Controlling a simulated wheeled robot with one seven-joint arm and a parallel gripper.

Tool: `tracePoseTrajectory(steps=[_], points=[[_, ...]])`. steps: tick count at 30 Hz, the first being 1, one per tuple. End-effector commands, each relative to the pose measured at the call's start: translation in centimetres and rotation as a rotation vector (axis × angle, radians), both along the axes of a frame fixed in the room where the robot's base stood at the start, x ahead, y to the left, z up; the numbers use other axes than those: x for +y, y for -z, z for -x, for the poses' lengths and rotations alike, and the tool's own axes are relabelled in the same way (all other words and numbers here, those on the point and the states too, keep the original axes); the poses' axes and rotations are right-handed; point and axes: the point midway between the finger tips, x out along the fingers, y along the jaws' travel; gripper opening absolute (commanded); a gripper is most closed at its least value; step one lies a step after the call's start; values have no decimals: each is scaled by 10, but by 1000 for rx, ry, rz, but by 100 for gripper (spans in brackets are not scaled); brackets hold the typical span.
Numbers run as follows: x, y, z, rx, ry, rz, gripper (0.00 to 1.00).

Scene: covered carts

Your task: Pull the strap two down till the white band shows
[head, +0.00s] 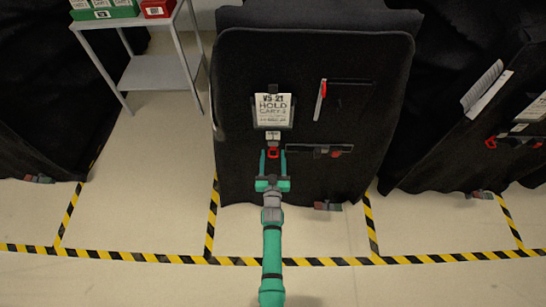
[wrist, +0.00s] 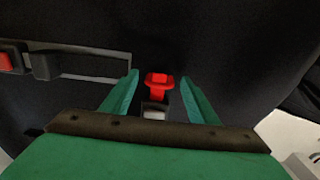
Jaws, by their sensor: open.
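A black covered cart (head: 235,100) stands in the middle of the head view with a "VS-21 HOLD" sign (head: 273,110) on its front. Below the sign hangs a short strap with a red pull end (head: 273,154). A small pale tag (head: 273,136) sits between sign and red end. In the wrist view the red pull (wrist: 159,80) lies between the fingers, with a pale grey piece (wrist: 154,113) beside it. My gripper (head: 273,151) is open, one finger on each side of the red pull, with gaps showing. I cannot tell whether a white band shows.
A dark panel (head: 305,149) with a red piece lies just right of my gripper. A red-and-white marker (head: 320,100) hangs higher up. Another covered cart (head: 440,140) stands right; a metal shelf (head: 150,72) with boxes stands left. Striped tape (head: 150,257) marks the open floor.

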Motion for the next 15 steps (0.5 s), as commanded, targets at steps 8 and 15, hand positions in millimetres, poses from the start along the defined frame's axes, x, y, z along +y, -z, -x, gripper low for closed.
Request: tracePoseTrajectory(steps=[8, 15], points=[[0, 0, -2, 0, 0, 1, 54], [0, 0, -2, 0, 0, 1, 6]])
